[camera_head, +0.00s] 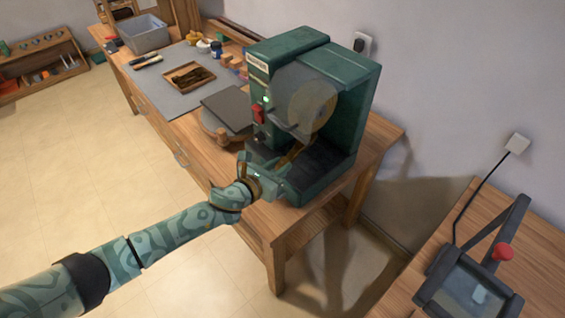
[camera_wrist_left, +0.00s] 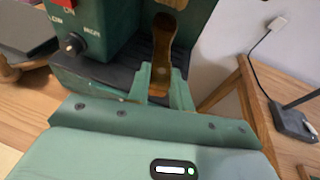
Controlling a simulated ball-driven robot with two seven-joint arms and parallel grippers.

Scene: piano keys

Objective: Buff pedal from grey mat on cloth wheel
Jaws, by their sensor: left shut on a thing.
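My left gripper (camera_head: 277,170) is shut on a brass-coloured pedal (camera_head: 296,151) at the open front of the green buffing machine (camera_head: 344,80). In the left wrist view the pedal (camera_wrist_left: 163,42) points up and away from the fingers (camera_wrist_left: 160,84). The tan cloth wheel (camera_head: 326,107) sits above the pedal, partly behind a clear shield (camera_head: 290,92). I cannot tell whether the pedal touches the wheel. The grey mat (camera_head: 152,82) lies further back on the bench. My right gripper is not in view.
A wooden tray (camera_head: 168,81) with dark contents lies on the mat. A grey bin (camera_head: 143,36) and small jars stand behind. A dark square plate (camera_head: 228,107) is left of the machine. A second table (camera_head: 540,265) is at the right.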

